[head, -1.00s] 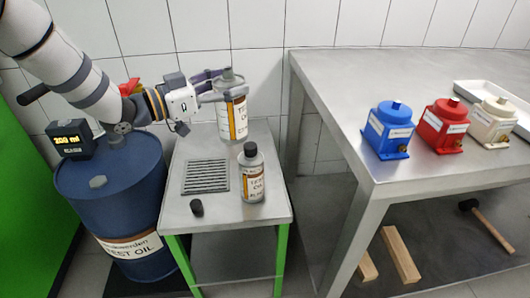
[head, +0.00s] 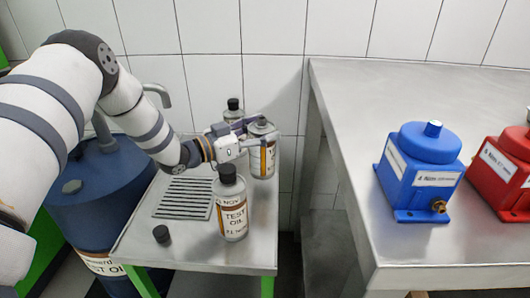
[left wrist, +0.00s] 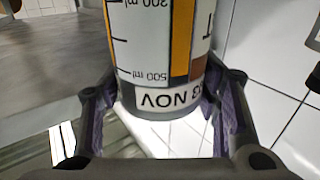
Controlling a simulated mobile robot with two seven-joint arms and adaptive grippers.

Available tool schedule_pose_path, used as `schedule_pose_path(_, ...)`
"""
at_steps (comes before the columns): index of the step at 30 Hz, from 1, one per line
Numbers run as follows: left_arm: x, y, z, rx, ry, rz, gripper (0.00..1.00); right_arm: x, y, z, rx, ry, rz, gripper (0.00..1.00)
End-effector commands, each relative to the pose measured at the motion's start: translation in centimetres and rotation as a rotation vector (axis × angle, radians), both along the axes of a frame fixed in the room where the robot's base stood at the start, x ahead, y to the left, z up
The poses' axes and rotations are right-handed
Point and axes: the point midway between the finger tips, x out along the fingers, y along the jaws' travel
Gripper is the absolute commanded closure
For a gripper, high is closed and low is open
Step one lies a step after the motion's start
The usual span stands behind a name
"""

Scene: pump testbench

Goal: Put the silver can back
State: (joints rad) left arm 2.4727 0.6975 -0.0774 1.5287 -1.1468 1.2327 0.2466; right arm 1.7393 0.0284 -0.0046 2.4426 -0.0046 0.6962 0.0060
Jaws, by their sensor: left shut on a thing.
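My left gripper (head: 238,142) is shut on the silver can (head: 263,161), at the right rear of the small metal side table (head: 190,253). The can is upright, with a grey top and a white and orange label. It also shows in the left wrist view (left wrist: 165,50) between the purple-padded fingers (left wrist: 165,120). I cannot tell whether its base touches the table. My right gripper is not in view.
A black-capped test oil bottle (head: 232,212) stands in front of my gripper; another (head: 234,111) stands behind it. A loose black cap (head: 161,234) and a drain grate (head: 185,197) are on the side table. The workbench (head: 345,110) at right holds blue (head: 420,170) and red (head: 508,170) pumps.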

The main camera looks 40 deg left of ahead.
Motion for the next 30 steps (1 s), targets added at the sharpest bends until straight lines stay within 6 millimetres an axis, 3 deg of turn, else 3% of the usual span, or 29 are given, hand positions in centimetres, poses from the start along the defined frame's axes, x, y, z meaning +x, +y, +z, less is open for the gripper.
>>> schedule_pose_path(6,0.0,0.0,-3.5,-0.001,-0.001,0.0,1.0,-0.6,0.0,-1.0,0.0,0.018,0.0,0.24)
schedule_pose_path(16,0.0,0.0,-3.7,-0.001,-0.004,-0.001,1.0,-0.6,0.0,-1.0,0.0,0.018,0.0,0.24)
schedule_pose_path(17,0.0,0.0,-3.9,0.0,0.0,-0.001,0.42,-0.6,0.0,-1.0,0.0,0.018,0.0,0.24)
schedule_pose_path(19,0.0,0.0,-3.8,0.0,-0.001,-0.001,0.26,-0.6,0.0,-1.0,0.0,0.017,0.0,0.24)
schedule_pose_path(30,-0.1,0.0,-3.2,0.0,-0.003,0.0,0.24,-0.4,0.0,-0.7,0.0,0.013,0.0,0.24)
